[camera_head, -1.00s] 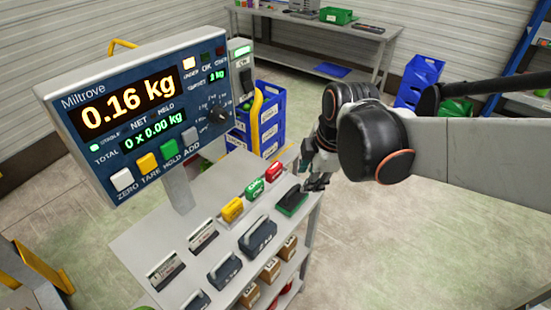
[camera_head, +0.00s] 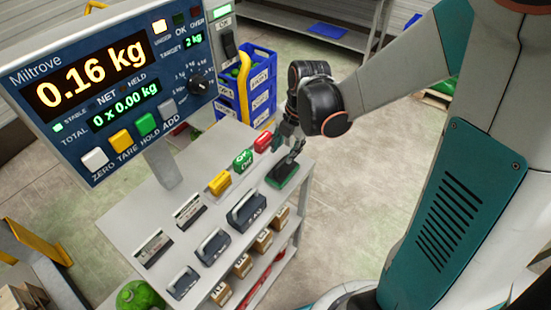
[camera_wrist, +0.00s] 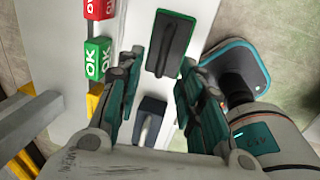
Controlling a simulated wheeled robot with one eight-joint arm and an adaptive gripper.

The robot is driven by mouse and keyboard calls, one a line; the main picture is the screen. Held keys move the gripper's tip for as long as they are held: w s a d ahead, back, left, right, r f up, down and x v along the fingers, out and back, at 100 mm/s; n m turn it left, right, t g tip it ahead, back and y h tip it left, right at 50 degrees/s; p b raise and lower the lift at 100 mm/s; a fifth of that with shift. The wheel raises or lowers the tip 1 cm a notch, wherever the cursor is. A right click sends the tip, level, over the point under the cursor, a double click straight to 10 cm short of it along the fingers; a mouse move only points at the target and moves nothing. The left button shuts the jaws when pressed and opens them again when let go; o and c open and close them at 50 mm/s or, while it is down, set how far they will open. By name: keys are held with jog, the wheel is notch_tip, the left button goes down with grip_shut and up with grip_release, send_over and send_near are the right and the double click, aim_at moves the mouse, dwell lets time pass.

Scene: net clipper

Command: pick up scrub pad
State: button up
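The scrub pad (camera_head: 283,174) is a green pad with a dark handle block on top. It lies flat on the grey cart's top (camera_head: 148,205), near its right edge. In the wrist view the scrub pad (camera_wrist: 170,43) shows at the top, beyond and roughly between the fingertips. My gripper (camera_head: 290,150) is above the pad in the head view and hides part of it. In the wrist view my gripper (camera_wrist: 160,62) is open, its two fingers wide apart with nothing held between them. I cannot tell how high the fingertips are above the pad.
Red (camera_head: 263,141), green (camera_head: 243,160) and yellow (camera_head: 220,182) blocks stand left of the pad. A dark handled weight (camera_head: 246,211) sits in front of it. The scale display (camera_head: 110,80) rises at the left. Blue crates (camera_head: 262,80) stand behind the cart.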

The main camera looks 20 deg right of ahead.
aim_at(283, 161)
jog(key=shift+w+a+f+b, duration=0.15)
jog(key=shift+f+b, duration=0.45)
jog(key=shift+f, duration=1)
jog(key=shift+w+f+b, duration=0.25)
jog(key=shift+f+b, duration=0.3)
jog(key=shift+f, duration=1)
grip_shut()
